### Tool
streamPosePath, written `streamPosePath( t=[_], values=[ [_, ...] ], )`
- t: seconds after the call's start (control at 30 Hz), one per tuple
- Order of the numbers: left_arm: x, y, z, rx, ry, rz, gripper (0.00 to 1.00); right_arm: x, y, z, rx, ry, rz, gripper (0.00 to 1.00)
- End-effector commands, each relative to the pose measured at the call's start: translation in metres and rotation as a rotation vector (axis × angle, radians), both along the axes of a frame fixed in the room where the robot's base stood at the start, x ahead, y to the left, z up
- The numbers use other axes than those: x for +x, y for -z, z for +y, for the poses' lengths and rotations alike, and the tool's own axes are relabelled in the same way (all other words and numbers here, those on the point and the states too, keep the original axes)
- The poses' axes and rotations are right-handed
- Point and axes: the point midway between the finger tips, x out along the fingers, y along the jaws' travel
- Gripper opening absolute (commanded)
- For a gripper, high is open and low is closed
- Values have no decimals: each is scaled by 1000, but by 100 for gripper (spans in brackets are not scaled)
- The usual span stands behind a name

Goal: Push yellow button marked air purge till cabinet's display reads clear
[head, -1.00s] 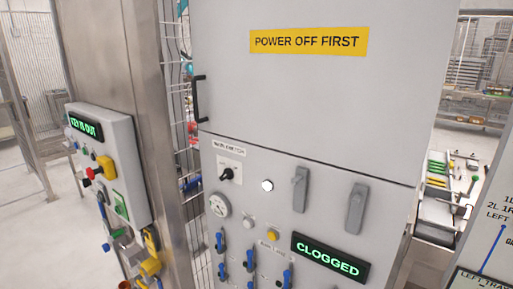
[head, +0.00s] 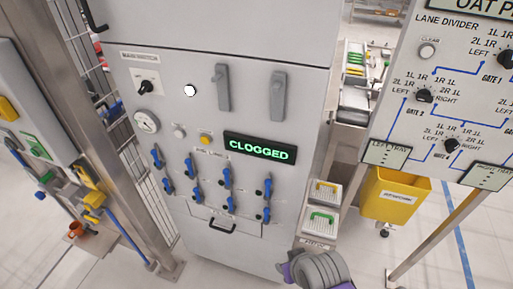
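The grey cabinet (head: 225,60) stands in the middle of the head view. A small round yellow button (head: 205,139) is on its front panel; the label near it is too small to read. To its right the cabinet's black display (head: 260,149) reads CLOGGED in green letters. A grey and purple rounded part, seemingly one of my arm links, shows at the bottom edge, below and right of the button and apart from the cabinet front. Neither gripper is in view.
Several blue-handled valves (head: 226,177) and a drawer handle (head: 222,227) stick out below the button. A rotary switch (head: 147,87), a gauge (head: 146,121) and two grey latches are above and beside it. A control board (head: 440,80) and yellow bin (head: 391,198) stand right.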

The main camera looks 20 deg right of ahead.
Motion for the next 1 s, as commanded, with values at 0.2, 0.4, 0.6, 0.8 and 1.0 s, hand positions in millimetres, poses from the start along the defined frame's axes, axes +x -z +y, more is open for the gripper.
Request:
streamPosePath(
  t=[0.2, 0.4, 0.6, 0.8, 1.0],
  values=[
    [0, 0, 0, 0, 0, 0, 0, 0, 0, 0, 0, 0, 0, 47],
    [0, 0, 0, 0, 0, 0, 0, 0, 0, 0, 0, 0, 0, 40],
    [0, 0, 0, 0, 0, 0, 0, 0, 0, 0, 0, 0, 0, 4],
    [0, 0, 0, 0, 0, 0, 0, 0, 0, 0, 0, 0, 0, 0],
    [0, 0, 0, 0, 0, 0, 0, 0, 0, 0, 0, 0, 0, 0]
  ],
)
